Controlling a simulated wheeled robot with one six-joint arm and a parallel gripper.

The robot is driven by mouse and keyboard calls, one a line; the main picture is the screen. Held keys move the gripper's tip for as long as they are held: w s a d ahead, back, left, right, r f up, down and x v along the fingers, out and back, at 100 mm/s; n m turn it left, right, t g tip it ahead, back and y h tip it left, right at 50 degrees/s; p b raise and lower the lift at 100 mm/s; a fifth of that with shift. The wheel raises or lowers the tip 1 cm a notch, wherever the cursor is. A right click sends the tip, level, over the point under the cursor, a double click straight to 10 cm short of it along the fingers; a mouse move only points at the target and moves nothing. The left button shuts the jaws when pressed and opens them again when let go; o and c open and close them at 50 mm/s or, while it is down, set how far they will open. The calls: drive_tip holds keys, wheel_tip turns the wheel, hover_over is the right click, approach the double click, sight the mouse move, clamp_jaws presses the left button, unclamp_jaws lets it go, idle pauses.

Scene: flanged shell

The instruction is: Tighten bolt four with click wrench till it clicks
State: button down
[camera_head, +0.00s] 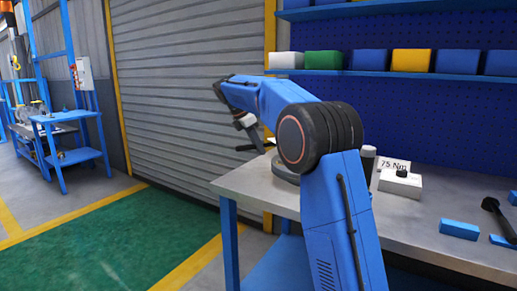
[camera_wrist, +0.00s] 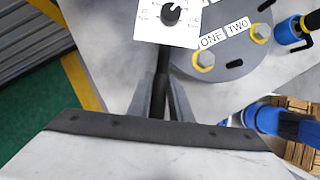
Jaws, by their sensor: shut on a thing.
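My gripper (camera_wrist: 163,92) is shut on a dark bar (camera_wrist: 163,62), which I take to be the click wrench's handle. The bar runs up to a white panel with a black dial (camera_wrist: 171,14); I cannot tell whether they are joined. In the head view my gripper (camera_head: 245,122) is above the bench's left end, with a dark bar (camera_head: 252,147) below it. The grey flange (camera_wrist: 220,64) shows beyond the fingers, with labels ONE (camera_wrist: 212,40) and TWO (camera_wrist: 238,26) and yellow-ringed bolts. Bolt four cannot be picked out; the panel hides part of the flange.
The bench (camera_head: 445,235) carries a 75 Nm sign (camera_head: 394,164), a white box with a black knob (camera_head: 400,183), a blue block (camera_head: 459,229) and a black tool (camera_head: 497,217). A blue shelf with bins stands behind. Open green floor (camera_head: 105,250) lies left.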

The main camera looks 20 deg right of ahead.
drive_tip(key=shift+r, duration=2.85)
